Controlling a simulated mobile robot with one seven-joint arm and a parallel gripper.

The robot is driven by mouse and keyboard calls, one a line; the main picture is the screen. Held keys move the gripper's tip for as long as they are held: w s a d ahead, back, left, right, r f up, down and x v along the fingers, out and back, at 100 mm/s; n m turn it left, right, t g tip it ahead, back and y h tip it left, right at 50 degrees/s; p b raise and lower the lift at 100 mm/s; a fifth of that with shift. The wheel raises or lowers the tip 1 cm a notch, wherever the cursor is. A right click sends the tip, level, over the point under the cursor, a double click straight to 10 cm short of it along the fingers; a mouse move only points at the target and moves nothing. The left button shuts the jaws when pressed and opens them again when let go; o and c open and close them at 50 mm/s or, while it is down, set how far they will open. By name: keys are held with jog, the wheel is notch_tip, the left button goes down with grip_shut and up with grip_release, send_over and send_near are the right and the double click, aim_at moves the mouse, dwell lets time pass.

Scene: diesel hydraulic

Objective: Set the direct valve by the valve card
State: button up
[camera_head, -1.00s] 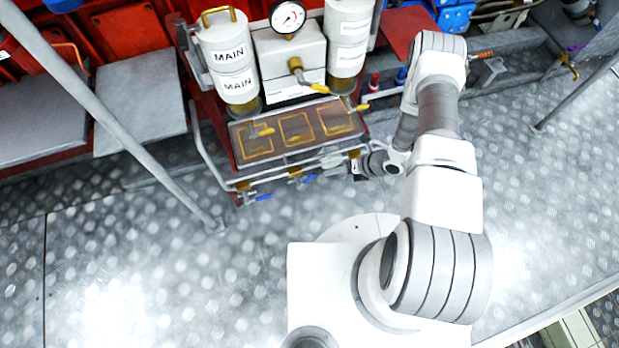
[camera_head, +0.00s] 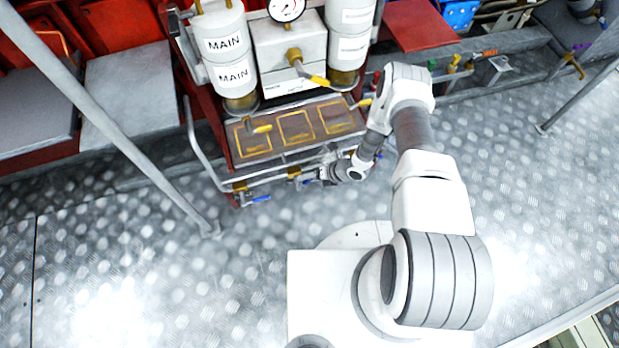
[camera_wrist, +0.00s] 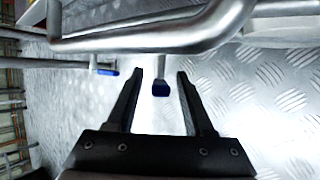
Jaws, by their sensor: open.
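Two blue-tipped valve levers hang at the cart's front edge. The left lever (camera_head: 262,199) is clear in the head view and also shows in the wrist view (camera_wrist: 108,71). The other lever (camera_wrist: 160,89) shows in the wrist view with its blue tip between my open fingers; no closed grip is visible. I cannot tell which valve is the direct one, and no valve card is readable.
A bent metal rail (camera_wrist: 150,40) crosses close beyond my fingers. The cart has a top panel with yellow squares (camera_head: 275,143), yellow-handled levers (camera_head: 318,80), MAIN canisters (camera_head: 226,45) and a gauge (camera_head: 287,9). A slanted pole (camera_head: 105,122) stands left. Front floor is open.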

grip_shut()
dwell(1.4)
